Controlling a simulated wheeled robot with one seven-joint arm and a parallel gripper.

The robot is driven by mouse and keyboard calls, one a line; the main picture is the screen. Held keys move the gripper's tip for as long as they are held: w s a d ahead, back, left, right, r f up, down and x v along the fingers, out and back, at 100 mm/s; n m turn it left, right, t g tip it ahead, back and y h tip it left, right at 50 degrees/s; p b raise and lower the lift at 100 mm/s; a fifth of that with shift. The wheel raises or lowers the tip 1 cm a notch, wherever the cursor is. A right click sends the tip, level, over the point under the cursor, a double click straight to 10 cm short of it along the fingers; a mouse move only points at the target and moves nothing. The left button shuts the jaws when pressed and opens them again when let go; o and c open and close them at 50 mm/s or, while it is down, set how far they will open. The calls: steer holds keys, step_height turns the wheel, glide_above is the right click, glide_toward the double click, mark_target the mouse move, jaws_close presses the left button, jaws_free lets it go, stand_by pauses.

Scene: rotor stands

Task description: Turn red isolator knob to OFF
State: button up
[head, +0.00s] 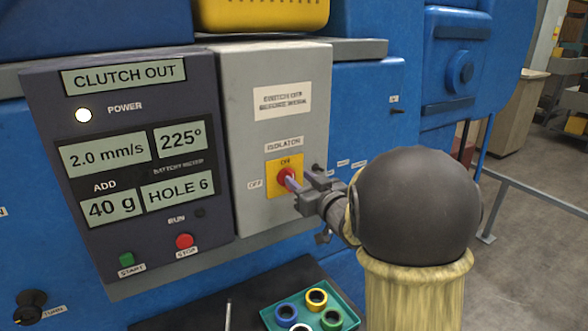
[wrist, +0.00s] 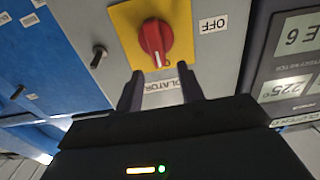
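The red isolator knob (head: 286,177) sits on a yellow plate (head: 273,193) on the grey isolator box (head: 240,100). In the upside-down wrist view the knob (wrist: 155,38) has its grip bar roughly upright, its lower end at the partly hidden ON mark. The OFF label (head: 255,183) is left of the plate in the head view; it also shows in the wrist view (wrist: 214,25). My gripper (head: 296,187) is in front of the knob, partly covering it. In the wrist view its two fingers (wrist: 161,70) are apart and empty, just short of the knob.
A dark control panel (head: 120,222) with displays and green and red buttons is left of the box. A small black knob or stub (wrist: 99,55) sticks out beside the plate. A green tray (head: 275,319) with coloured rings lies below.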

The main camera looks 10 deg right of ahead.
mark_target(293, 174)
steer(key=shift+p+x, duration=0.65)
steer(key=shift+x, duration=1.3)
jaws_close()
